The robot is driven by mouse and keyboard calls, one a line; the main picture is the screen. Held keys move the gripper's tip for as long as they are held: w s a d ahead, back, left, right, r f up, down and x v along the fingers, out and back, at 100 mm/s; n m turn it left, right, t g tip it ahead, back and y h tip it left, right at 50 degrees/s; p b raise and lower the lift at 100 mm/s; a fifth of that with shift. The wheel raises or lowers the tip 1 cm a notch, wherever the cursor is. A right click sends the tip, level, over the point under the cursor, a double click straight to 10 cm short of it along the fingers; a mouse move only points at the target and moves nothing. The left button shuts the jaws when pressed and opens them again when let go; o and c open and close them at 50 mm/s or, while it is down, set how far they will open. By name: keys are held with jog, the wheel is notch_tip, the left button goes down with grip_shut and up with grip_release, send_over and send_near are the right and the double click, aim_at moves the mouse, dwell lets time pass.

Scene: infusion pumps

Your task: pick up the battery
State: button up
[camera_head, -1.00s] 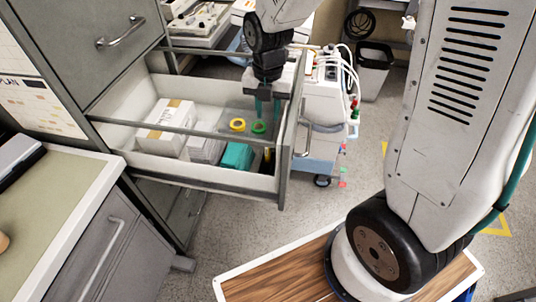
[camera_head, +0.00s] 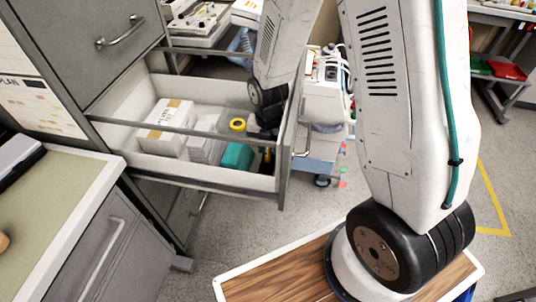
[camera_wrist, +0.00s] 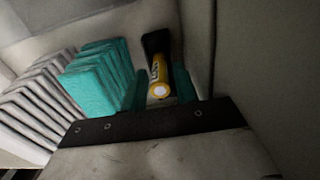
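The battery (camera_wrist: 158,78) is a yellow cylinder with dark lettering and a pale round end, in the right corner of the open drawer (camera_head: 235,181). A sliver of its yellow shows behind the drawer's front in the head view (camera_head: 267,155). My gripper (camera_wrist: 160,72) reaches down into the drawer, its teal fingers on either side of the battery. Narrow gaps seem to show between battery and fingers, so the gripper looks open around it. In the head view the fingers are hidden by my wrist and the drawer's contents.
Left of the battery stand a teal stack (camera_wrist: 97,78) and a grey-white stack (camera_wrist: 40,100). A yellow roll (camera_head: 237,124) and a white box (camera_head: 168,122) are also in the drawer. The drawer's wall (camera_wrist: 196,40) is close on the right. A wheeled cart (camera_head: 325,110) stands behind.

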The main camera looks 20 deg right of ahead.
jog(key=shift+f, duration=0.45)
grip_shut()
jog(key=shift+r, duration=0.1)
notch_tip(320, 180, up, 18)
dwell(0.5)
